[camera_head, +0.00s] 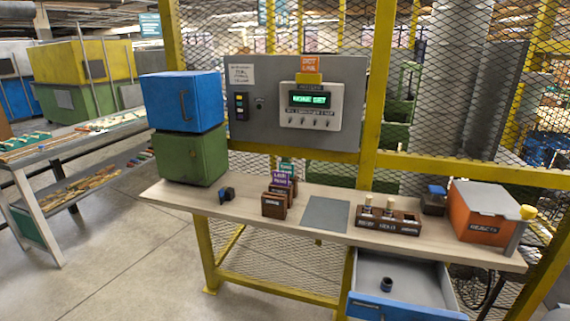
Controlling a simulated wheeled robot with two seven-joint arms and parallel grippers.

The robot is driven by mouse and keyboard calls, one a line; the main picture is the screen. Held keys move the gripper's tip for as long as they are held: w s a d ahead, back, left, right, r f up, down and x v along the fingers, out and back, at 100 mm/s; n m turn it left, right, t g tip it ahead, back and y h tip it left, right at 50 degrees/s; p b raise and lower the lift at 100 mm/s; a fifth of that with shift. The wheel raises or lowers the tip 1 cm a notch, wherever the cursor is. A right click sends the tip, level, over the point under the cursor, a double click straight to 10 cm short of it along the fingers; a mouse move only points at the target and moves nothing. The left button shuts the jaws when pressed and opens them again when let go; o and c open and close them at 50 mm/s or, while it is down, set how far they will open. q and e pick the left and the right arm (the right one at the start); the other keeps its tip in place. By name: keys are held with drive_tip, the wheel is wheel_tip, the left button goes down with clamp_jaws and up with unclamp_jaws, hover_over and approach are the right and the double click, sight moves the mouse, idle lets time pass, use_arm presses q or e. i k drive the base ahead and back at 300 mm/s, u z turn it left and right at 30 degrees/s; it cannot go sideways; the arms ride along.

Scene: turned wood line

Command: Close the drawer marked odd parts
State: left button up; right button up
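One drawer (415,311) with a blue front hangs under the right part of the workbench. It is pulled out, and its pale grey inside shows. A small dark ring-like part (387,284) lies in it. The blue front runs along the bottom edge of the view and is partly cut off. A small mark shows at its left end, but I cannot read the words "odd parts" on it. Neither of my grippers is in view.
On the workbench (335,236) stand a green cabinet (190,158) under a blue one (182,103), a wooden card holder (274,205), a wooden rack (388,226) and an orange rejects box (482,214). Yellow legs and mesh stand behind. The floor at left front is clear.

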sight(422, 290)
drive_tip(key=k, duration=1.25)
drive_tip(key=z, duration=0.7)
drive_tip(key=i, duration=1.1)
drive_tip(key=u, duration=0.55)
